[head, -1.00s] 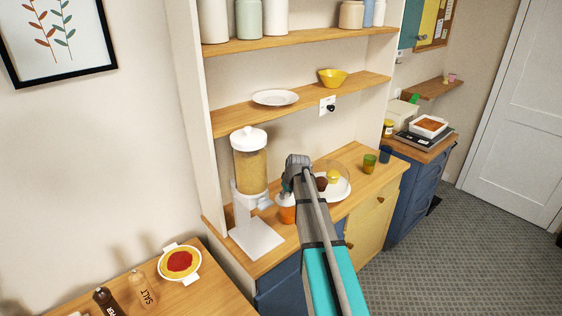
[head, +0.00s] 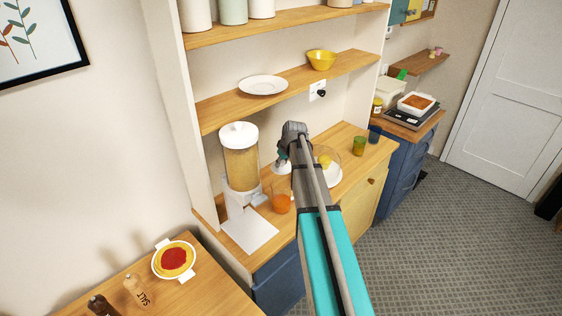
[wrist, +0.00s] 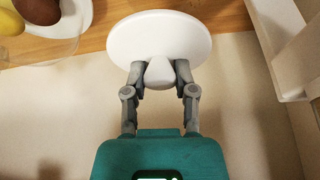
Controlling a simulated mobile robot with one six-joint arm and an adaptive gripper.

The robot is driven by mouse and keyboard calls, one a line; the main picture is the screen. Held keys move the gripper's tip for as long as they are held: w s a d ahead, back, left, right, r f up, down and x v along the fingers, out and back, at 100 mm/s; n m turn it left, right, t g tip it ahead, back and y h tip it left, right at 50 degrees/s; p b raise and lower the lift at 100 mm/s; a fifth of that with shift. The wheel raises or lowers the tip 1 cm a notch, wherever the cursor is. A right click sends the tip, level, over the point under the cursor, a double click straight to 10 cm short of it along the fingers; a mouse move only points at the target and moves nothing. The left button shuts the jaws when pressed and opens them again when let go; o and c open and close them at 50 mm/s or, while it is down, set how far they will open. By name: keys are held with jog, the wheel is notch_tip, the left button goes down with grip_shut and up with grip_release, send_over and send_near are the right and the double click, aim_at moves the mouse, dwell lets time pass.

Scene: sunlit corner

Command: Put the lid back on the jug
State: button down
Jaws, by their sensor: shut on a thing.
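The white lid (wrist: 160,40) is a round disc with a knob. My gripper (wrist: 159,75) is shut on the knob in the wrist view. In the head view my gripper (head: 284,158) is partly hidden by my arm, and the lid (head: 281,168) shows below it. The jug (head: 281,203) is clear with orange contents and stands on the wooden counter. The lid is held above the jug, apart from it. In the wrist view the jug is not visible.
A cereal dispenser (head: 240,165) stands left of the jug. A white plate (head: 334,178) with fruit under a clear cover is to the right, partly behind my arm. A shelf (head: 225,107) is above.

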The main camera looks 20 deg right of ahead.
jog(key=shift+a+f+b, duration=0.2)
jog(key=shift+f+b, duration=0.2)
jog(key=shift+b, duration=0.05)
jog(key=shift+f+b, duration=2.75)
jog(key=shift+s, duration=0.2)
jog(key=shift+f, duration=0.2)
dwell(0.6)
jog(key=shift+c, duration=1.7)
grip_release()
jog(key=o, duration=0.3)
jog(key=shift+o, duration=0.2)
